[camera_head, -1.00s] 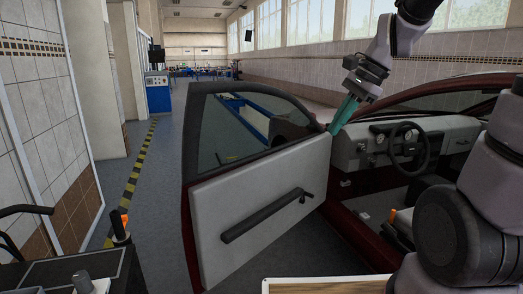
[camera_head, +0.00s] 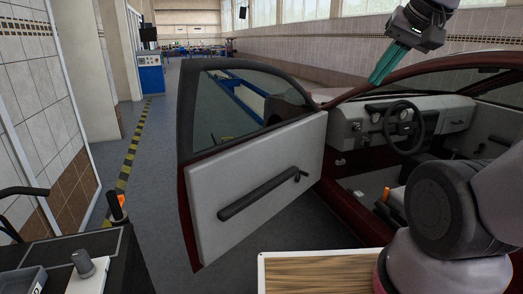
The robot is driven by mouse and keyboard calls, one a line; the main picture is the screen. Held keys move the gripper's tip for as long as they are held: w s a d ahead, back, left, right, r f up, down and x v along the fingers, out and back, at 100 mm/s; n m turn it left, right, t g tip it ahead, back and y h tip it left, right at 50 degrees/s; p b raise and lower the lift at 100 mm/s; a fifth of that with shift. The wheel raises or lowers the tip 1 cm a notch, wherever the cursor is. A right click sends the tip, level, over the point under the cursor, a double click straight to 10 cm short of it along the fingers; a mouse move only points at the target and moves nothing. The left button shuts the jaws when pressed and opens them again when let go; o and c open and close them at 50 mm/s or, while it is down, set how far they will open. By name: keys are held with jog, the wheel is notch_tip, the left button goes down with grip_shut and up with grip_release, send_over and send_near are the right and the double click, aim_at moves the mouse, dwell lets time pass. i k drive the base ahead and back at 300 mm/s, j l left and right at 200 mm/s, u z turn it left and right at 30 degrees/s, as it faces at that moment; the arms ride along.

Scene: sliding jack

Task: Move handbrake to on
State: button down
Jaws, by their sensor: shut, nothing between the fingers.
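The red car (camera_head: 345,212) stands with its near door (camera_head: 262,185) swung open. Inside are a steering wheel (camera_head: 403,127) and a light dashboard (camera_head: 362,130). A small orange-and-dark part (camera_head: 386,194) shows low in the cabin, partly hidden by my arm; I cannot tell if it is the handbrake. I cannot make out the handbrake's position. My gripper (camera_head: 377,80) has teal fingers that are shut and empty. It points down and left in front of the windscreen pillar in the picture, apart from the cabin parts.
My arm covers the right side of the cabin. The open door with its dark handle (camera_head: 258,194) stands left of the door opening. A dark cart (camera_head: 75,265) and a wood-topped surface (camera_head: 320,273) are at the front. The floor at left is clear.

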aim_at(393, 222)
jog(key=k+z, duration=0.2)
jog(key=z, duration=0.25)
jog(key=k+l+z, duration=0.15)
jog(key=z, duration=0.3)
